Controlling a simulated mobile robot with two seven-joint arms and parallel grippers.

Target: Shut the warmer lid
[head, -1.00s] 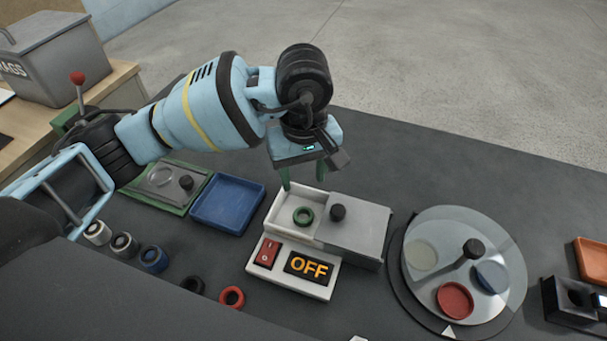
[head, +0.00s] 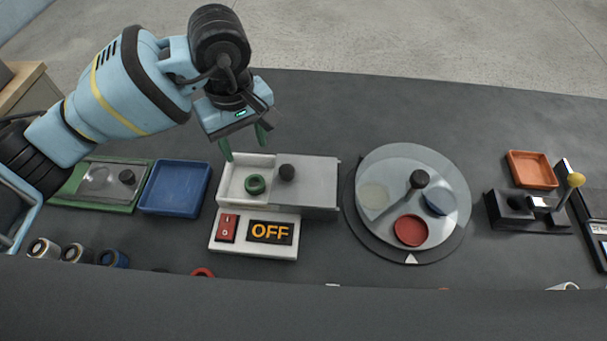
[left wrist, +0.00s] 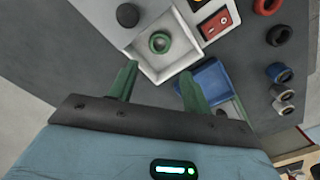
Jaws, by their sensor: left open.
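The warmer (head: 226,190) is a white box with a grey sliding lid (head: 316,186) that has a black knob (head: 287,172). The lid sits to the right, so the left part of the box is uncovered. A green ring (head: 255,184) lies in the uncovered part. A red switch (head: 228,228) and an OFF display (head: 270,232) are on its front. My left gripper (head: 245,146) is open and empty, above the back left edge of the box. In the left wrist view, its green fingers (left wrist: 156,85) are spread, with the box and black knob (left wrist: 128,15) beyond. My right gripper is not seen.
A blue tray (head: 174,188) and a green-framed case (head: 104,184) stand left of the warmer. A round turntable with a clear cover (head: 445,185) is close on its right. An orange tray (head: 531,169) is farther right. Several rings lie at the front left. The table behind the warmer is clear.

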